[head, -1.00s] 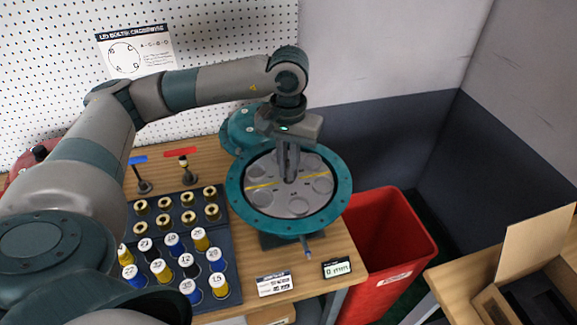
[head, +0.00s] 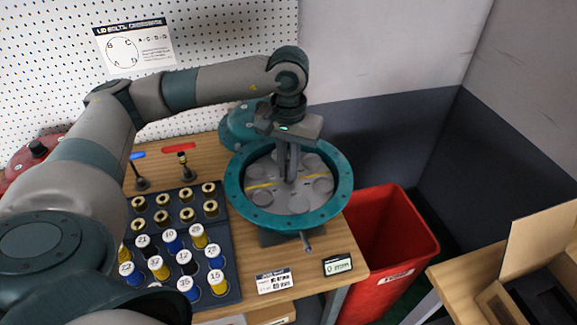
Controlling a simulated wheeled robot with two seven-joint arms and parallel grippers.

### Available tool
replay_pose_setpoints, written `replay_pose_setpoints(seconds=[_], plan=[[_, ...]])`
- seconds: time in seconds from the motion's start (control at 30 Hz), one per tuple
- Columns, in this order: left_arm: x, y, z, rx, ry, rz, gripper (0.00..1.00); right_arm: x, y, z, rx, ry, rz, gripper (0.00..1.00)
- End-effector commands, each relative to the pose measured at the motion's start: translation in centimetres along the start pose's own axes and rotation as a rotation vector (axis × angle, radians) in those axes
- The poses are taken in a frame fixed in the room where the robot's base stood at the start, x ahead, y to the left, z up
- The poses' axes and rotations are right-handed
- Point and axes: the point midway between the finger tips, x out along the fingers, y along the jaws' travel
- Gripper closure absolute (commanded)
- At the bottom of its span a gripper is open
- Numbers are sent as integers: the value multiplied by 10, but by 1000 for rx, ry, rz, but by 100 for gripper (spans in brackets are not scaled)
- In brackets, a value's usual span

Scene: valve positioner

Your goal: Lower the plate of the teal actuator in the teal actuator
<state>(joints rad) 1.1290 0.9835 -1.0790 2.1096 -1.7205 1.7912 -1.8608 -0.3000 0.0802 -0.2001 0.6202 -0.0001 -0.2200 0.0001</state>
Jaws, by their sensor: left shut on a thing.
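The teal actuator (head: 341,203) stands at the right end of the wooden bench, its round teal rim facing up. Its grey plate (head: 262,171) has several round pads and yellow marks and sits inside the rim, below its top edge. My left gripper (head: 287,178) reaches down from above and is shut at the middle of the plate; its fingers hide the part they hold. A small stem (head: 307,241) sticks out of the actuator's front. My right gripper is not in view.
A dark tray (head: 232,268) with blue, yellow and black numbered cylinders and several brass pieces stands left of the actuator. A small display (head: 338,265) reads 0 mm. A red bin (head: 405,240) stands right of the bench.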

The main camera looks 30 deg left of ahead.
Motion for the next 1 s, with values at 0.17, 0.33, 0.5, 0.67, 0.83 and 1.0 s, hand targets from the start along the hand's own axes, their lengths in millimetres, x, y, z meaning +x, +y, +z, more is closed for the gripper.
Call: replay_pose_setpoints(seconds=[0.17, 0.33, 0.5, 0.67, 0.83, 1.0], plan=[[-1, 0, 0, 0, 2, 1, 100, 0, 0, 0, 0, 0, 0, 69], [-1, 0, 0, 0, 1, 1, 73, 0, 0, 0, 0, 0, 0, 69], [0, 0, 0, 0, 1, 0, 68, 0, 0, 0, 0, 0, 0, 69], [0, 0, 0, 0, -1, 0, 68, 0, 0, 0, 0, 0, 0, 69], [-5, 0, 0, 0, 1, 0, 68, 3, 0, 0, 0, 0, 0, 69], [-21, 0, -1, -1, 3, 1, 68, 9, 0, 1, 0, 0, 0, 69]])
